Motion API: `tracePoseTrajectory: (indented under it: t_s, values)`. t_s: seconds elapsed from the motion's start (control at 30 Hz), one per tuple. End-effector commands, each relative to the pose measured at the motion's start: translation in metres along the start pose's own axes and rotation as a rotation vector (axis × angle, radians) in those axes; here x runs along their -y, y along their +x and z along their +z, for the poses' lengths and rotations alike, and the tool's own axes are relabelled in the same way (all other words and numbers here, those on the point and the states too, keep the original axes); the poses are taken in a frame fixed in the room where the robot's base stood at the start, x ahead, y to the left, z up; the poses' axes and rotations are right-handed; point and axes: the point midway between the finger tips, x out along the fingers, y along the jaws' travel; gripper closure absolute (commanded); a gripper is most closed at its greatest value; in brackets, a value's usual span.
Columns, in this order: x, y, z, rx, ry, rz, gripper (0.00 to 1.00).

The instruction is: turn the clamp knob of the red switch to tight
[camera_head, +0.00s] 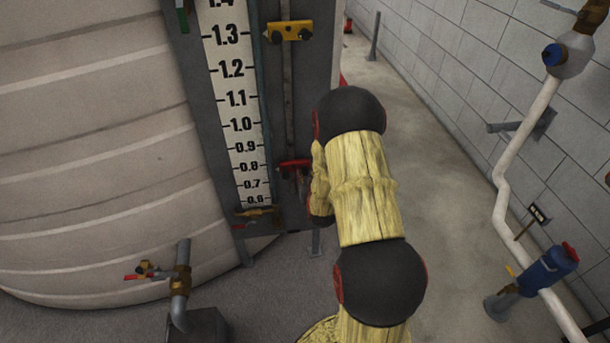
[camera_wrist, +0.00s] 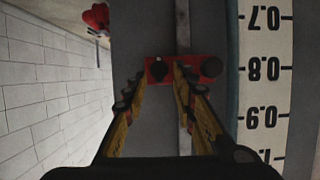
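The red switch (camera_head: 293,164) sits on the vertical rail beside the level scale in the head view, its right side hidden by my arm. The wrist view, with the scale upside down, shows it as a red block (camera_wrist: 186,69) with a dark round knob (camera_wrist: 158,69) at its left and another dark round part (camera_wrist: 211,67) at its right. My gripper (camera_wrist: 163,76) is open, its two yellow fingers pointing at the block. The left knob appears between the fingertips. I cannot tell whether they touch it. My gripper is mostly hidden in the head view.
The white scale (camera_head: 237,100) stands left of the rail, next to the large tank (camera_head: 90,130). A yellow bracket (camera_head: 289,31) is higher on the rail. A pipe with a red-handled valve (camera_head: 180,280) stands lower left. White pipework (camera_head: 505,180) runs along the right wall.

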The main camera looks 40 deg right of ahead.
Motion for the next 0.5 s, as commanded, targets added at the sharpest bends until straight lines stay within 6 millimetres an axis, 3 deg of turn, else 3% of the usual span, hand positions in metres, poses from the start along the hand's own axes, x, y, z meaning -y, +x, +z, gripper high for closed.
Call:
tracePoseTrajectory:
  t_s: [0.2, 0.5]
  values:
    - [0.0, 0.025, 0.001, 0.0, 0.0, 0.0, 0.73]
    - [0.0, 0.03, -0.001, 0.0, 0.0, 0.0, 0.73]
